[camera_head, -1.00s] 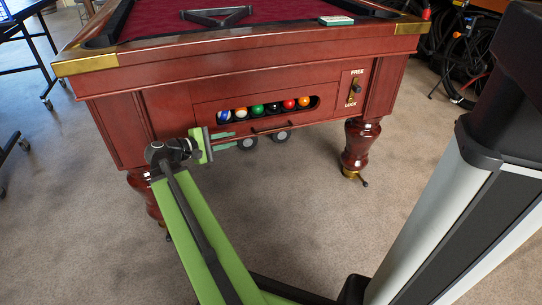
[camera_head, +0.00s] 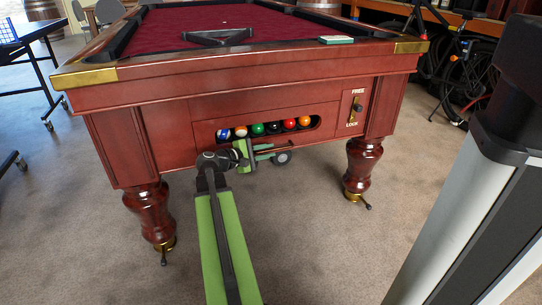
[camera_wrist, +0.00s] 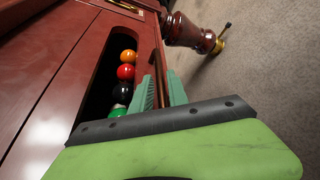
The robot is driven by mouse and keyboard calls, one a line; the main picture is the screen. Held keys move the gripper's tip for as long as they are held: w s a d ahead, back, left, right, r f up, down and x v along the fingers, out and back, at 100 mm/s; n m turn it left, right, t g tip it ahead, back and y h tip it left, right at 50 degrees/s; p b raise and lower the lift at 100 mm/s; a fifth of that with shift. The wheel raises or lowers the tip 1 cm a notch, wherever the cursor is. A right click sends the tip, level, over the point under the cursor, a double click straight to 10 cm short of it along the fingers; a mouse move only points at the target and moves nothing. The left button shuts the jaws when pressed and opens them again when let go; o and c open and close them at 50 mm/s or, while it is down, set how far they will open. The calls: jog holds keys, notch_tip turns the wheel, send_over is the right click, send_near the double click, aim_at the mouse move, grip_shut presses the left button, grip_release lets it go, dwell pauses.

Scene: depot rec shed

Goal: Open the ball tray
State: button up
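The ball tray (camera_head: 232,144) is a wooden panel in the end of the red-brown pool table, under a dark slot with a row of coloured balls (camera_head: 272,128). The tray is closed, as far as I can see. Its thin bar handle (camera_head: 304,146) runs below the balls; it also shows in the wrist view (camera_wrist: 158,68). My gripper (camera_head: 268,152) is at the handle, just in front of the panel. In the wrist view my gripper's green fingers (camera_wrist: 161,86) lie on either side of the handle and look open. Whether they touch it is unclear.
The pool table's turned legs (camera_head: 150,212) stand left and right of my arm. Bare carpet (camera_head: 320,235) lies in front. A bicycle (camera_head: 465,75) is at the back right and a blue table (camera_head: 25,32) at the left.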

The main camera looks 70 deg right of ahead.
jog(key=shift+x, duration=1.05)
grip_shut()
jog(key=shift+a, duration=0.1)
dwell(0.4)
